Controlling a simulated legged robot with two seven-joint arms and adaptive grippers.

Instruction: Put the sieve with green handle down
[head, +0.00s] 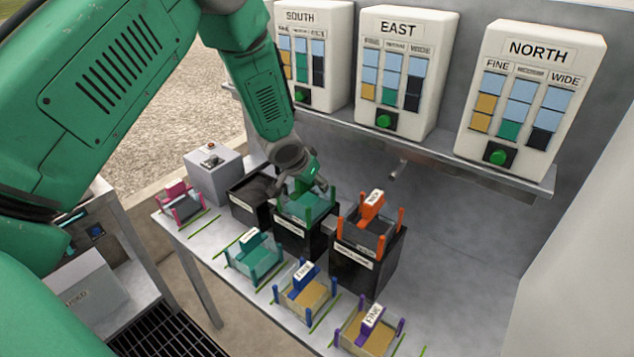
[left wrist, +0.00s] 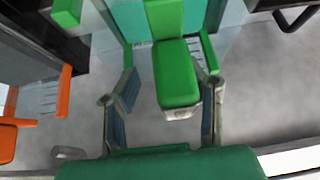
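The sieve with green handle (head: 302,209) sits at the top of the middle black tote (head: 299,240) in the head view. Its bright green handle (left wrist: 177,75) and green corner posts show in the left wrist view. My left gripper (head: 318,187) is just above the sieve; in the left wrist view its two fingers (left wrist: 168,97) stand apart on either side of the handle's near end, with a visible gap at least on the left. The head view partly hides the handle behind the gripper. My right gripper is not in view.
An orange-handled sieve (head: 371,222) sits on the right black tote (head: 362,270). A left black tote (head: 250,200) adjoins. Pink (head: 182,206), teal (head: 254,262), blue (head: 306,297) and purple (head: 367,333) sieves line the table's front. Labelled panels (head: 403,70) stand on a shelf behind.

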